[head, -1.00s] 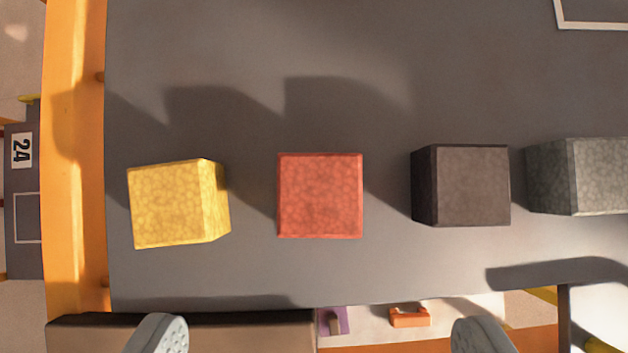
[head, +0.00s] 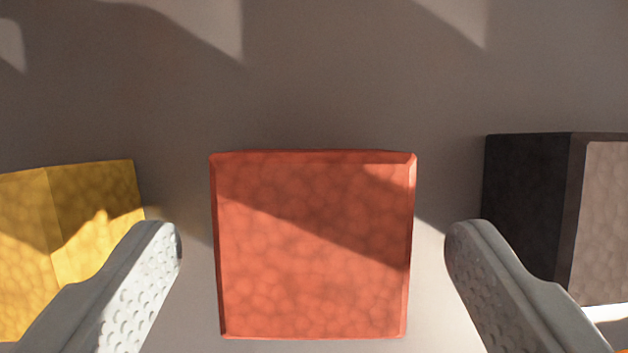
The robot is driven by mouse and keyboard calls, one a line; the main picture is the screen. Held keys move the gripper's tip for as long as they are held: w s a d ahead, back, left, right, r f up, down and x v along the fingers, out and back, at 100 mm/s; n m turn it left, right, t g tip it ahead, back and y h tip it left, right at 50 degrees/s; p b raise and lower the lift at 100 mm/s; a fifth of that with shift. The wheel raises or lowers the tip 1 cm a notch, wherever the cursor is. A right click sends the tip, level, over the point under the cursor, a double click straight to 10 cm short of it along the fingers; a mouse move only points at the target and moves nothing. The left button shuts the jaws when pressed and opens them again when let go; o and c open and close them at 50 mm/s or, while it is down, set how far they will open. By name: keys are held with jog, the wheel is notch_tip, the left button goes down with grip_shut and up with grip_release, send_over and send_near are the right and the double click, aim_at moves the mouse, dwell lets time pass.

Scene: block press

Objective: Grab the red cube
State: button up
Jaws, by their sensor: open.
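The red cube (head: 313,245) is in the middle of the head view, on a grey surface, with a shadow edge crossing its top face. My gripper (head: 313,245) is open, with one grey finger to the left of the cube and one to the right. In the picture there is a gap between each fingertip and the cube's sides, and neither finger touches it. How far the fingertips are above the surface is hard to tell.
A yellow cube (head: 70,240) sits to the left, close beside the left finger. The grey surface (head: 330,70) beyond the red cube is clear.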

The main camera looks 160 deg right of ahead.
jog(key=shift+x, duration=1.25)
jog(key=c, duration=1.3)
jog(key=shift+c, duration=0.2)
jog(key=shift+r, duration=0.2)
